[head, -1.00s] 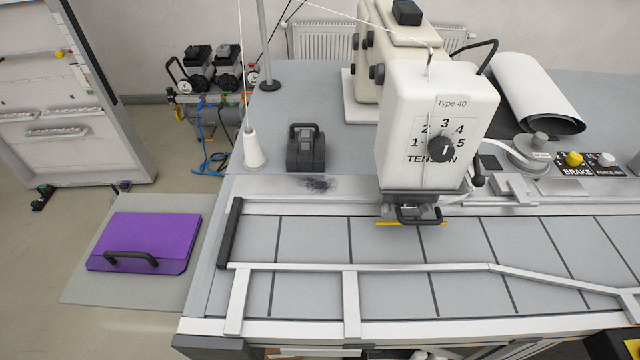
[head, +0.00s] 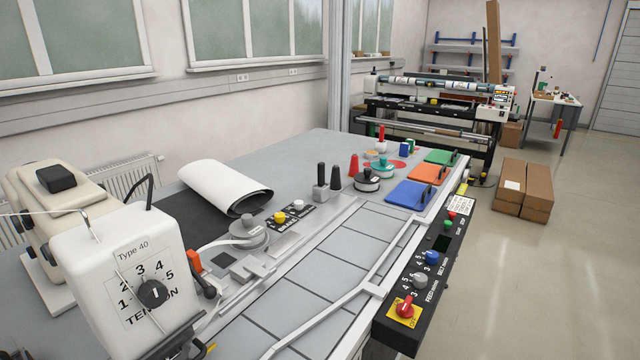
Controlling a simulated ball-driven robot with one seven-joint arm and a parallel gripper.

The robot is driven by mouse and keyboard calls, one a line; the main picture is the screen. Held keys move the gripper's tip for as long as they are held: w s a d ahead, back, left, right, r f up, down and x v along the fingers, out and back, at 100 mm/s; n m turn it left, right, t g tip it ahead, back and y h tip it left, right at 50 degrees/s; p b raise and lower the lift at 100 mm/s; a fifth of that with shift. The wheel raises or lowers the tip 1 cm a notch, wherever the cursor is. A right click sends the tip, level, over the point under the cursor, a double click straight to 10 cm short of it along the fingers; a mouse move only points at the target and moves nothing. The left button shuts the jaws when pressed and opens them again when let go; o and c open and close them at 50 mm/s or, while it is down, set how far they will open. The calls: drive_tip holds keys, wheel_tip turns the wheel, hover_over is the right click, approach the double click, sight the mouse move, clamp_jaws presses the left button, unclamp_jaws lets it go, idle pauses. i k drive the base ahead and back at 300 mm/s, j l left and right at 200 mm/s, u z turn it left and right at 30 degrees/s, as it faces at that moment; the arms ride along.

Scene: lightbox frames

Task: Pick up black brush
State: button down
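I cannot make out a black brush for certain in the head view. A small grey block with an upright black handle (head: 321,183) stands on the table (head: 300,150) behind the guide rail; I cannot tell whether it is a brush. The dark block with a handle that showed earlier on the table is outside this view. My gripper is not in view.
The white machine head (head: 130,275) stands at the lower left. A white roll (head: 222,183) lies behind it. Blue (head: 408,194), orange and green pads with handles lie at the far right table end. A control panel (head: 425,285) edges the table.

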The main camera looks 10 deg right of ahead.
sight(320, 166)
drive_tip(key=l+u, duration=0.1)
drive_tip(key=u, duration=0.2)
drive_tip(key=i+l+u, duration=0.15)
drive_tip(key=l+u, duration=0.2)
drive_tip(key=l, duration=0.25)
drive_tip(key=l+u, duration=0.3)
drive_tip(key=l, duration=0.3)
